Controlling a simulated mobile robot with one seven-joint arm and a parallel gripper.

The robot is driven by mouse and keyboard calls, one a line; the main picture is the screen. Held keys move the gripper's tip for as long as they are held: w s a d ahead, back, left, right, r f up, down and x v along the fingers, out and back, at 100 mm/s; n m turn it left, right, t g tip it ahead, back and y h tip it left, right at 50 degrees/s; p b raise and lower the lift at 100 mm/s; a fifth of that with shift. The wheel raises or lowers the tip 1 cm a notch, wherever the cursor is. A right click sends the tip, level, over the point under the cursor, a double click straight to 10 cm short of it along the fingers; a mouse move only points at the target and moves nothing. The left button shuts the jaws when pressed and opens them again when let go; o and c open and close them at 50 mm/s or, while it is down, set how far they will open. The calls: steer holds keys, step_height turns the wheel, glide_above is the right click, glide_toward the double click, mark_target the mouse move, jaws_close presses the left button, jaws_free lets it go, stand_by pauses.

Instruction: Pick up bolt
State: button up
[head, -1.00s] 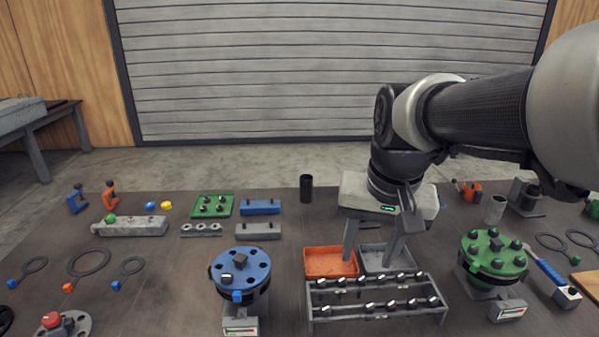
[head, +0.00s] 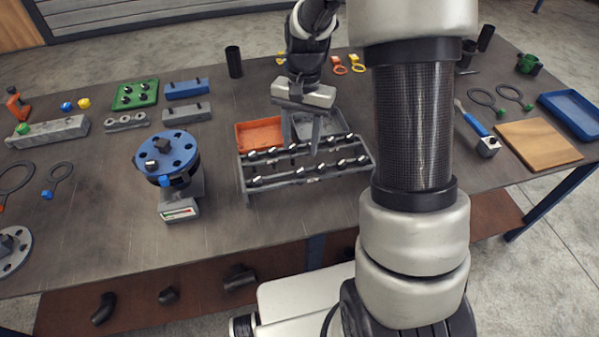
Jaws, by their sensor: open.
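Several dark bolts with shiny silver heads (head: 293,147) lie in two rows on a grey rack (head: 246,188) in the middle of the table. My gripper (head: 302,143) points down over the back row of the rack, its two fingers spread apart. The fingers overlap the back-row bolts in the picture, and I cannot tell whether they touch one. No bolt is visibly held. My arm hides the table to the right of the rack.
An orange bin (head: 258,134) and a grey bin (head: 325,122) stand right behind the rack. A blue flange (head: 168,149) on a stand is to the left. A black cylinder (head: 234,62) stands at the back. A wooden board (head: 538,144) lies to the right.

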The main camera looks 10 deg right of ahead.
mark_target(300, 170)
steer(key=f, duration=0.8)
steer(key=shift+s+f, duration=0.2)
steer(key=shift+s, duration=0.05)
jaws_close()
